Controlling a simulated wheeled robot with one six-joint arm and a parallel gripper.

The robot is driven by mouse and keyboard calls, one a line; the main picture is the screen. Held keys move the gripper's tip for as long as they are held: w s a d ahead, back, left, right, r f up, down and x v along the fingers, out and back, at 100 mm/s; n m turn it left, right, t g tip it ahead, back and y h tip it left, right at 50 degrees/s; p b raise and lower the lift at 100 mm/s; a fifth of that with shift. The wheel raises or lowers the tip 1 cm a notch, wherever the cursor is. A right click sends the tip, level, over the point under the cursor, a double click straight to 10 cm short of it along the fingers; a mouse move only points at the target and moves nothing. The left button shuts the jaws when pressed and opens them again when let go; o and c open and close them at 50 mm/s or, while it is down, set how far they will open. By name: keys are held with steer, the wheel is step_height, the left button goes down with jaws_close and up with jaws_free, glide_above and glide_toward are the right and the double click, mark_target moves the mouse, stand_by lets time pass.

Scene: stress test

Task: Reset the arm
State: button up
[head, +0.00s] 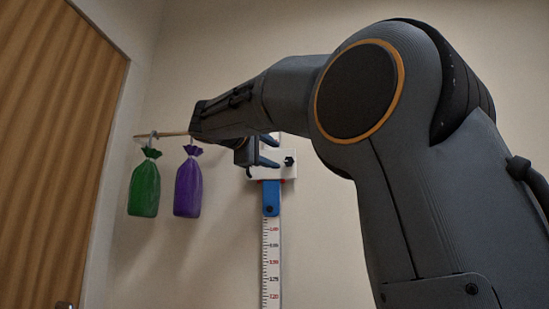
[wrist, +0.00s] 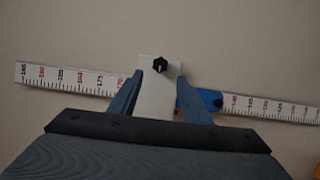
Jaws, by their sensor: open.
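My arm reaches across the head view from the right toward the wall. My gripper (head: 275,151) is open, its two blue-grey fingers pointing right in front of a white plate (head: 289,166) with a black knob (head: 289,160). In the wrist view my gripper (wrist: 160,85) has its fingers apart. The white plate (wrist: 152,98) shows between them, with the black knob (wrist: 160,64) at its top. I cannot tell whether a finger touches the plate. Nothing is held.
A scale strip (head: 271,255) with a blue piece (head: 271,198) hangs upright below the plate. A green bag (head: 144,188) and a purple bag (head: 188,188) hang from a thin rod (head: 160,135) at left. A wooden door (head: 50,130) stands far left.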

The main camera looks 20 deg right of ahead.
stand_by(0.4)
step_height(320, 180, down, 29)
steer(key=w+a+n+g+y, duration=0.1)
steer(key=w+a+g+y, duration=0.15)
steer(key=y, duration=0.35)
steer(key=s+a+f+g+y, duration=0.1)
steer(key=s+f, duration=0.2)
steer(key=f, duration=0.4)
steer(key=s+a+f+m+g+y, duration=0.1)
steer(key=s+f+y, duration=0.1)
steer(key=f, duration=0.5)
steer(key=s+a+f+g+y, duration=0.1)
steer(key=s+f, duration=0.2)
steer(key=f, duration=0.4)
steer(key=s+a+f+m+g+y, duration=0.2)
steer(key=s+a+f+m, duration=0.1)
steer(key=s+f, duration=0.8)
steer(key=s+a+f+m+g+y, duration=0.2)
steer(key=s+a+f+m+y, duration=0.1)
steer(key=s+f, duration=0.8)
steer(key=shift+s+a+f+m, duration=0.3)
steer(key=shift+s+a+m, duration=0.1)
steer(key=shift+s+a, duration=0.25)
